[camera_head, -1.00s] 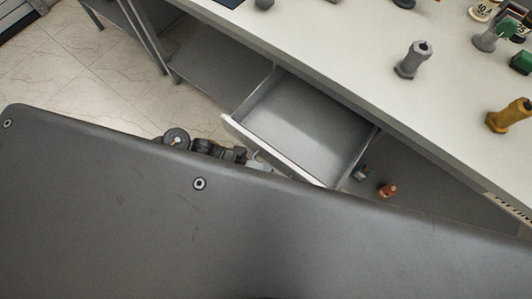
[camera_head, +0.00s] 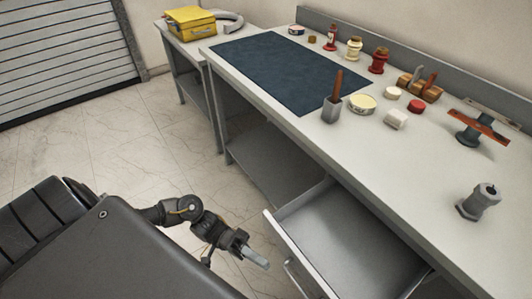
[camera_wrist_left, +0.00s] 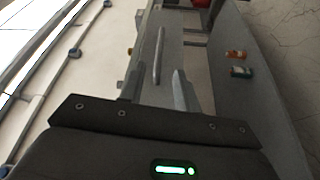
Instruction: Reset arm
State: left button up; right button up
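My left gripper (camera_head: 255,257) is at the lower middle of the head view, to the left of the pulled-out drawer and apart from its front. In the left wrist view its two grey fingers (camera_wrist_left: 158,90) stand apart with nothing between them, so it is open and empty. The grey drawer (camera_head: 345,235) stands open under the workbench and looks empty in its visible part. My right gripper is not in view.
The workbench (camera_head: 385,165) carries a dark mat (camera_head: 290,70), a grey fitting (camera_head: 480,202) and several small parts. A yellow case (camera_head: 192,26) is on a side table. Tiled floor (camera_head: 130,150) is free left of the bench.

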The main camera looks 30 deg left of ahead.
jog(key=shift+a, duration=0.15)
pick_arm(q)
jog(key=w+a+f+m+t+y, duration=0.25)
jog(key=w+a+f+y, duration=0.2)
jog(key=f, duration=0.45)
jog(key=w+a+f+m+t+y, duration=0.1)
jog(key=w+a+f+t+y, duration=0.3)
jog(key=w+f, duration=0.3)
jog(key=s+a+f+y, duration=0.2)
jog(key=a+f+y, duration=0.15)
jog(key=f, duration=0.25)
jog(key=s+a+f+y, duration=0.2)
jog(key=a+f, duration=0.2)
jog(key=f, duration=0.3)
jog(key=s+a+f+n+g+y, duration=0.1)
jog(key=s+f+y, duration=0.2)
jog(key=s+f, duration=0.4)
jog(key=s+a+f+g+y, duration=0.2)
jog(key=s+f, duration=0.2)
jog(key=s, duration=0.4)
jog(key=s+d+f+n+g, duration=0.2)
jog(key=s+d, duration=0.6)
jog(key=s, duration=0.5)
jog(key=shift+s+f, duration=0.3)
jog(key=shift+f, duration=0.25)
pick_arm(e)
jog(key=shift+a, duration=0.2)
